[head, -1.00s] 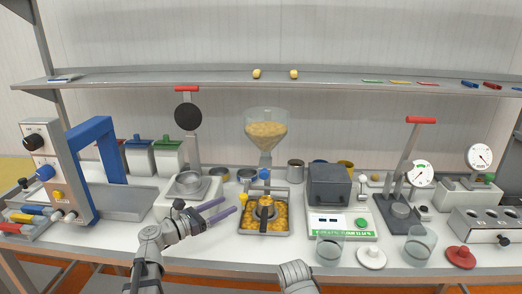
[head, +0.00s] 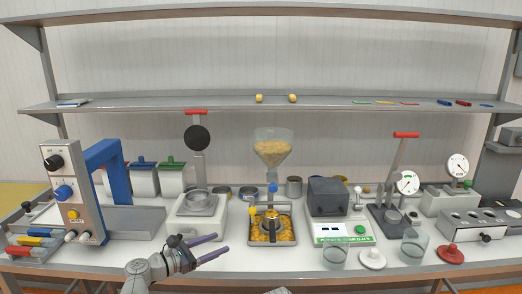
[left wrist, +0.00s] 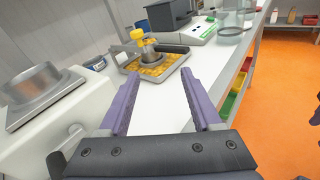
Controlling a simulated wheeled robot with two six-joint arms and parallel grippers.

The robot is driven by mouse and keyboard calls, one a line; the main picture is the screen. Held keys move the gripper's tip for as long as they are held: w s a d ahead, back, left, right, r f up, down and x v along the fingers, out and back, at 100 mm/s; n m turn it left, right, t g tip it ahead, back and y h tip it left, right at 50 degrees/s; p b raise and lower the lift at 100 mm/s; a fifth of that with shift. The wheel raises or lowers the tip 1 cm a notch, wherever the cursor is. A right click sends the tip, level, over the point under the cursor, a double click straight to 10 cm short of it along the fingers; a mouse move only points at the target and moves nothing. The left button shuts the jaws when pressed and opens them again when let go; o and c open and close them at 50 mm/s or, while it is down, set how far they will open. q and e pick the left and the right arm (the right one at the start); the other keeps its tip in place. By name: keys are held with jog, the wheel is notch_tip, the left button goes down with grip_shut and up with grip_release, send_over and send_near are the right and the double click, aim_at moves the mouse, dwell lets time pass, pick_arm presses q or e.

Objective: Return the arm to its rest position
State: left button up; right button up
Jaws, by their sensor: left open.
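My left gripper (head: 222,247) has two purple fingers and is held open and empty over the front part of the white bench (head: 120,262). In the left wrist view its fingers (left wrist: 160,105) stand wide apart with only bare bench top between them. The tray of yellow pieces (left wrist: 158,66) lies beyond the fingertips, apart from them. In the head view that tray (head: 287,240) stands to the right of the gripper under the hopper (head: 273,148). My right gripper is out of view.
A white press with a metal cup (head: 200,210) stands just behind the left gripper. A blue-framed machine (head: 102,165) is at the left, and a scale (head: 343,234) and glass beakers (head: 335,257) are at the right. A shelf (head: 220,105) runs above. The bench's front edge is near the arm.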

pick_arm(q)
jog(key=s+d+f+m+g+y+p, duration=0.4)
jog(key=s+d+f+m+g, duration=0.45)
jog(key=s+d+m, duration=0.45)
jog(key=s+a+f+m+g+y+p, duration=0.2)
jog(key=s+a+m+y, duration=0.3)
jog(key=s+m+y, duration=0.4)
jog(key=f+m+y+p, duration=0.1)
jog(key=m, duration=0.5)
jog(key=shift+s+a+f+g, duration=0.25)
jog(key=shift+f+g, duration=0.1)
